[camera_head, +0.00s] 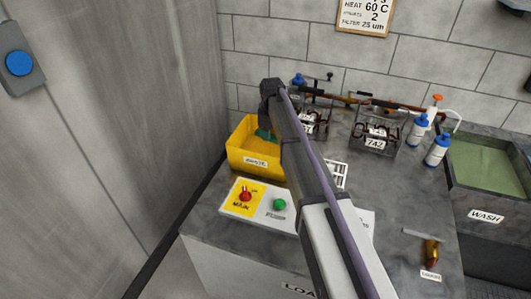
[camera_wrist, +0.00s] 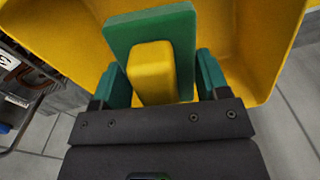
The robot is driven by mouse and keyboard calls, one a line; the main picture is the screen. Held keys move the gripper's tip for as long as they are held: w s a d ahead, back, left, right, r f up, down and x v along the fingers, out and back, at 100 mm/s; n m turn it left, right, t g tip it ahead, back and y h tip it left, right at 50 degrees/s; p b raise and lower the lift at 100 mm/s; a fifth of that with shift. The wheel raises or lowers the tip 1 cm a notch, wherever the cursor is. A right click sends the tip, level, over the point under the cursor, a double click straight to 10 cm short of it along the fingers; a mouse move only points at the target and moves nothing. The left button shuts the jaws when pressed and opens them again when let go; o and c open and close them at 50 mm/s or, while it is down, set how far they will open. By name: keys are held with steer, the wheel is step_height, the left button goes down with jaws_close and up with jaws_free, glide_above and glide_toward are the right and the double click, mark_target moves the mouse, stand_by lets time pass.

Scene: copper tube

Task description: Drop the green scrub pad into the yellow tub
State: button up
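The yellow tub (camera_head: 247,157) stands at the left end of the counter. My gripper (camera_head: 264,132) is over the tub and reaches down into its opening. In the wrist view, the green scrub pad (camera_wrist: 118,38) with a yellow block-shaped grip (camera_wrist: 152,75) lies just beyond my green-tipped fingers (camera_wrist: 163,85). The fingers stand apart on either side of the yellow grip, with a visible gap on its right. The yellow tub walls (camera_wrist: 275,60) surround the pad. I cannot tell whether the pad touches the tub floor.
A panel (camera_head: 262,205) with a red and a green button lies in front of the tub. Wire racks (camera_head: 375,140) and blue-white bottles (camera_head: 437,150) stand behind to the right. A wash basin (camera_head: 490,165) is at the far right. A wall rises close left of the counter.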

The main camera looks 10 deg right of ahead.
steer(key=o, duration=0.5)
steer(key=shift+o, duration=0.2)
step_height(320, 180, up, 11)
steer(key=p, duration=1.1)
steer(key=shift+r, duration=0.1)
steer(key=shift+f, duration=0.2)
steer(key=shift+s+m, duration=0.1)
steer(key=shift+m, duration=0.5)
steer(key=s+m, duration=0.8)
steer(key=s, duration=2.5)
steer(key=shift+s, duration=0.2)
